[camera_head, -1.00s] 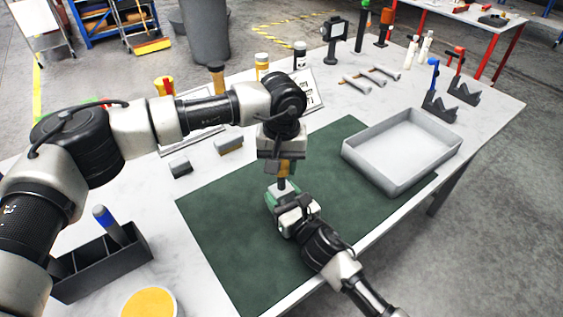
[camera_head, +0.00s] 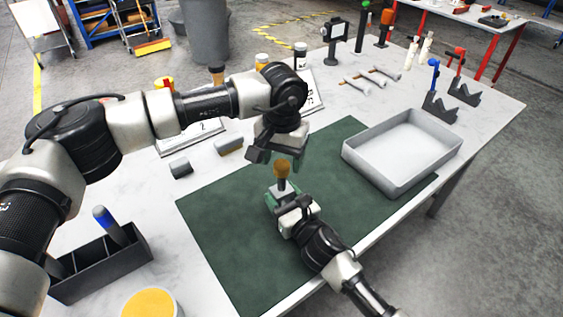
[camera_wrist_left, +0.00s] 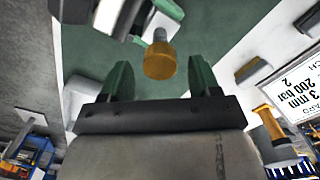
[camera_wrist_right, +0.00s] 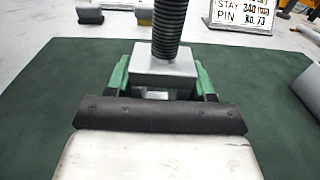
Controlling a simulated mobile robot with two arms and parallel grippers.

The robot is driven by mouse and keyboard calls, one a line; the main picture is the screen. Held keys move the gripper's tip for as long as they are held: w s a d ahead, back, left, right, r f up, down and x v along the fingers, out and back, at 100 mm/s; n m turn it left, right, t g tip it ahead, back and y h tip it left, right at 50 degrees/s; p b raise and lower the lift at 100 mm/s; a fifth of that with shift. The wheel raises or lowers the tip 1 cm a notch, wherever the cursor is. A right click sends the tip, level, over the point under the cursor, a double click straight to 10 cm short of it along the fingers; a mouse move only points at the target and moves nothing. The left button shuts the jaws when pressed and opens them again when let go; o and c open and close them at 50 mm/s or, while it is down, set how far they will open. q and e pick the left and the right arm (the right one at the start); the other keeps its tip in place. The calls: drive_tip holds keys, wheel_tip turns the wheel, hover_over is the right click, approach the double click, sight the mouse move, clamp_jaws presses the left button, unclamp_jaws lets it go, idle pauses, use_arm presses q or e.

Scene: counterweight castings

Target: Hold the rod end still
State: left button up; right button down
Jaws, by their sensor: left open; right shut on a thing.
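A dark threaded rod (camera_wrist_right: 170,28) stands upright from a grey block (camera_wrist_right: 163,68) in the right wrist view. A brass-coloured knob (camera_head: 282,169) sits on the rod's top; in the left wrist view the knob (camera_wrist_left: 165,62) shows just beyond and between the fingertips, apart from them. My right gripper (camera_head: 283,196) is shut on the grey block, its green fingers on both sides, above the green mat (camera_head: 235,230). My left gripper (camera_head: 277,160) is open and empty, just above the knob. The knob's top is outside the right wrist view.
A grey tray (camera_head: 375,178) stands on the mat's right side. A dark box (camera_head: 105,265) with a blue-handled tool is front left. V-shaped stands (camera_head: 440,107), bolts (camera_head: 355,85), bottles and a sign stand along the back. Bare mat lies around the right gripper.

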use_arm(q)
wheel_tip(320, 180, up, 3)
drive_tip(key=shift+f, duration=0.2)
drive_tip(key=shift+c, duration=0.4)
